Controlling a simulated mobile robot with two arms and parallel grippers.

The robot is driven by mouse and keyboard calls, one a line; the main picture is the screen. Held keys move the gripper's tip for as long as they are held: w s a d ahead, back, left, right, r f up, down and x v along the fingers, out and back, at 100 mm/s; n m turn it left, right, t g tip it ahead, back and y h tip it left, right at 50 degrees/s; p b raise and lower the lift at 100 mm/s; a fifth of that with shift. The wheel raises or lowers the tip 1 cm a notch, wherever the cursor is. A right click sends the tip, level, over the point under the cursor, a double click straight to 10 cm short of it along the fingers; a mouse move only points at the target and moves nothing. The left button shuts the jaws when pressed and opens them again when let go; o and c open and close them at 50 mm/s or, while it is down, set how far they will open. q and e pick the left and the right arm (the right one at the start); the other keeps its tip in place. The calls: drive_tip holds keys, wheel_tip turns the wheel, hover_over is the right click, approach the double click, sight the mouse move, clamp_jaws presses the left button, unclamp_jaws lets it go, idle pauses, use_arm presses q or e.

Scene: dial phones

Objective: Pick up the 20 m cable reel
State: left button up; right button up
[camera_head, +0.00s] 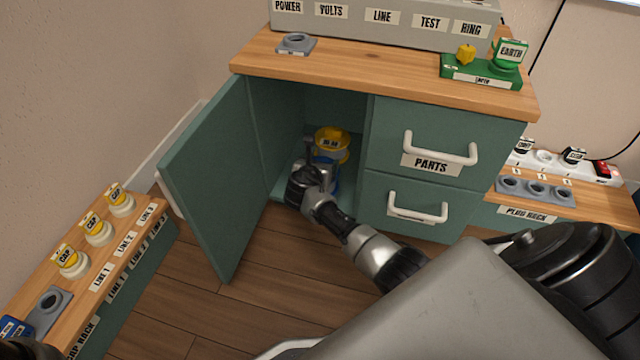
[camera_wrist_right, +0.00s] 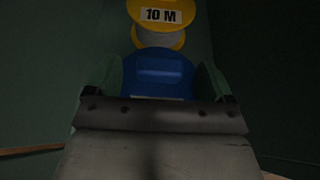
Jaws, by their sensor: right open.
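A blue reel (camera_wrist_right: 158,72) stands inside the open cabinet, and a little of its blue (camera_head: 335,184) shows behind my gripper in the head view. No length label can be read on it. My right gripper (camera_head: 322,170) reaches into the cabinet. Its jaws are open, with one finger on each side of the blue reel in the right wrist view; I cannot tell whether they touch it. A yellow reel (camera_head: 332,140) labelled "10 M" (camera_wrist_right: 161,15) is behind the blue one. My left gripper is not clearly in view.
The cabinet door (camera_head: 212,180) stands open to the left of my arm. Drawers with white handles (camera_head: 440,148) are to the right of the opening. A cap rack (camera_head: 125,262) stands at the left and a plug rack (camera_head: 535,213) at the right.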

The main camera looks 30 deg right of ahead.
drive_tip(key=shift+w+d+f, duration=0.1)
drive_tip(key=shift+w+d, duration=0.1)
drive_tip(key=shift+d, duration=0.1)
clamp_jaws()
idle(0.4)
